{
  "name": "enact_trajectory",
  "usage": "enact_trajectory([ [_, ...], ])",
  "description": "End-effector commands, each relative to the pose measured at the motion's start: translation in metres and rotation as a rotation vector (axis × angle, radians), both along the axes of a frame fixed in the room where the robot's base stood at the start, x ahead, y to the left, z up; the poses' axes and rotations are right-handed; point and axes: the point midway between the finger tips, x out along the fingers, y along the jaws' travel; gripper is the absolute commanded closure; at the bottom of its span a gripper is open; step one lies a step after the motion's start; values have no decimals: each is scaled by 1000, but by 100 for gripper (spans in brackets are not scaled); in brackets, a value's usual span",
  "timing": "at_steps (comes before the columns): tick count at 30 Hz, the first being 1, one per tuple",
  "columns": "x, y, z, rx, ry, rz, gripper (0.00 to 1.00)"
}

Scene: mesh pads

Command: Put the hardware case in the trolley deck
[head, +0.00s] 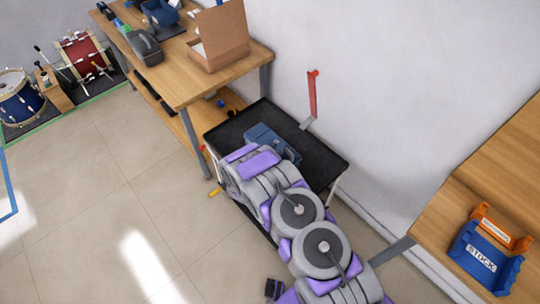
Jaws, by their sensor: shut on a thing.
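The hardware case (270,139), a dark blue box, shows at the far end of my arm, within the outline of the black trolley deck (318,152). My gripper (256,150) is shut on the case; its fingers are mostly hidden behind the purple and grey wrist. I cannot tell whether the underside of the case touches the deck or hangs just above it. My arm covers the deck's near left part.
A wooden workbench (190,84) with an open cardboard box (220,38) stands behind the trolley. A blue STOCK bin (482,262) sits on the right bench.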

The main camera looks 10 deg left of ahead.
Motion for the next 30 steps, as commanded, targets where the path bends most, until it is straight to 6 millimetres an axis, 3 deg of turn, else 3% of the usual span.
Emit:
enact_trajectory([
  [3,15,-18,0,5,-6,-4,100],
  [8,26,-30,1,7,-6,-2,100],
  [14,28,-28,-6,4,-5,1,100],
  [22,28,-27,-35,2,-6,0,100],
  [29,28,-29,-35,5,-5,1,100],
  [30,27,-30,-36,4,-3,0,83],
])
